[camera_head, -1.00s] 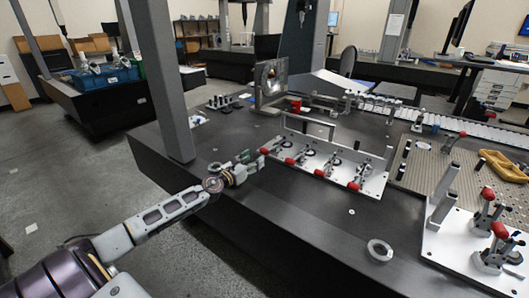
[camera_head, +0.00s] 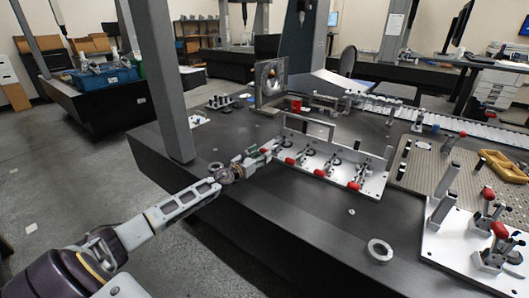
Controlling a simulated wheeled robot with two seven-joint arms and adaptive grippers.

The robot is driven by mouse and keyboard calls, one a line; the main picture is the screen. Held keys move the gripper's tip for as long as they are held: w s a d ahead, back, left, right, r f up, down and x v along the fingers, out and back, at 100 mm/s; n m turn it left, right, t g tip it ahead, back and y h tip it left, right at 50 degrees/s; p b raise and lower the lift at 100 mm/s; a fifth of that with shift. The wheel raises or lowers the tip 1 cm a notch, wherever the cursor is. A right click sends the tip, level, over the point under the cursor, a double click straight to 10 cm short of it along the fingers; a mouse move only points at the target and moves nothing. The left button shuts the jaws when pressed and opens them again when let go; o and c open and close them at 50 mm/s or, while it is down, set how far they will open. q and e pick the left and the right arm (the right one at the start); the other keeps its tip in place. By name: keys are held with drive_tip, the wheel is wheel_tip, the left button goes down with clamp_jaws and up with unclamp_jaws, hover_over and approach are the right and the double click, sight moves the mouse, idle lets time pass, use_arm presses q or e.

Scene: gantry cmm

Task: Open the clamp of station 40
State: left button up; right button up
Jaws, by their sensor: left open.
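A light metal fixture plate (camera_head: 322,185) on the dark granite table carries a row of toggle clamps with red handles. Handles show at the near right (camera_head: 354,186), the middle (camera_head: 319,173) and further left (camera_head: 289,161). No station number is legible, so I cannot tell which clamp is station 40. My left gripper (camera_head: 264,153) is open at the left end of the plate, by the leftmost clamp. It partly hides that clamp, and I cannot tell whether it touches it. My right gripper is not in view.
A metal ring (camera_head: 379,250) lies on the table's front part. A second plate with red-handled clamps (camera_head: 460,245) stands at the right. The granite in front of the row is mostly clear.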

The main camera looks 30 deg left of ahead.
sight(263, 152)
use_arm(q)
drive_tip(key=shift+w+d, duration=0.15)
drive_tip(key=shift+w, duration=1.4)
clamp_jaws()
